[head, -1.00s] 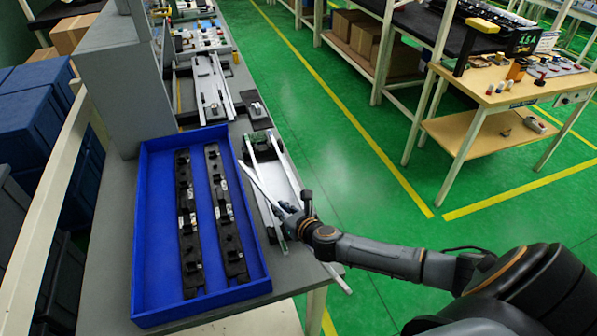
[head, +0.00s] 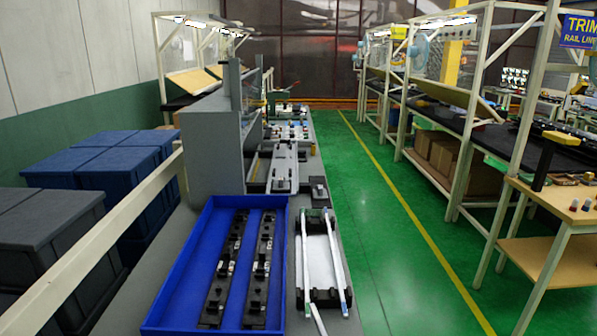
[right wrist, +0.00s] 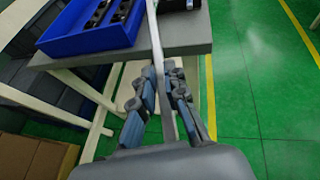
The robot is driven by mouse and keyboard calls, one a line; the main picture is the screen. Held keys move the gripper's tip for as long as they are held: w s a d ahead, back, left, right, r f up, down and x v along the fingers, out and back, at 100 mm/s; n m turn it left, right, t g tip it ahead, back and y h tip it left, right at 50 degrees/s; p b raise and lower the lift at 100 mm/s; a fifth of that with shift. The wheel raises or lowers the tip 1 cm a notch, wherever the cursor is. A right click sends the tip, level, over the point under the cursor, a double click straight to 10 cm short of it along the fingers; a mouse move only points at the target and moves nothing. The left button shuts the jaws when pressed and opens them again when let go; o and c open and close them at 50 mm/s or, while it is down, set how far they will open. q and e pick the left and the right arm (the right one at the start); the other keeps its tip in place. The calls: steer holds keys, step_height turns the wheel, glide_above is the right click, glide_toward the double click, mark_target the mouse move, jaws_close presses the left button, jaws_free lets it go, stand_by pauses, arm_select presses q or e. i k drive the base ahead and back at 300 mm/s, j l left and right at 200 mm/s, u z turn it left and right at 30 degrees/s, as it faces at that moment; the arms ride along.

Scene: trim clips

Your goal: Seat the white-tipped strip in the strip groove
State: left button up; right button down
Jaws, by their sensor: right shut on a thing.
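In the right wrist view my right gripper (right wrist: 163,78) is shut on a long pale strip (right wrist: 156,38), which runs up from between the fingers over the table edge. A pale strip end (head: 317,319) shows at the bottom of the head view, probably the same strip. The pale fixture (head: 320,262) lies on the bench with dark blocks at both ends. A light strip (head: 307,262) lies along its left side and another (head: 335,258) along its right. I cannot tell which strip has the white tip, and the groove is not clear. My left gripper is not in view.
A blue tray (head: 190,260) with two black clip rails stands left of the fixture. More fixtures (head: 283,170) lie farther along the grey bench. Green floor is open to the right, with a wooden table (head: 560,215) beyond.

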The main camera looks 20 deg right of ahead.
mark_target(289, 162)
steer(key=i+l, duration=0.15)
steer(key=l, duration=0.35)
steer(key=i+l+u, duration=0.15)
steer(key=l, duration=0.35)
steer(key=i+l, duration=0.15)
steer(key=l, duration=0.35)
steer(key=i+l+u, duration=0.1)
steer(key=l, duration=0.4)
steer(key=i+l+u, duration=0.1)
steer(key=l, duration=0.45)
steer(key=i+l, duration=0.15)
steer(key=l, duration=0.35)
steer(key=i+u, duration=0.05)
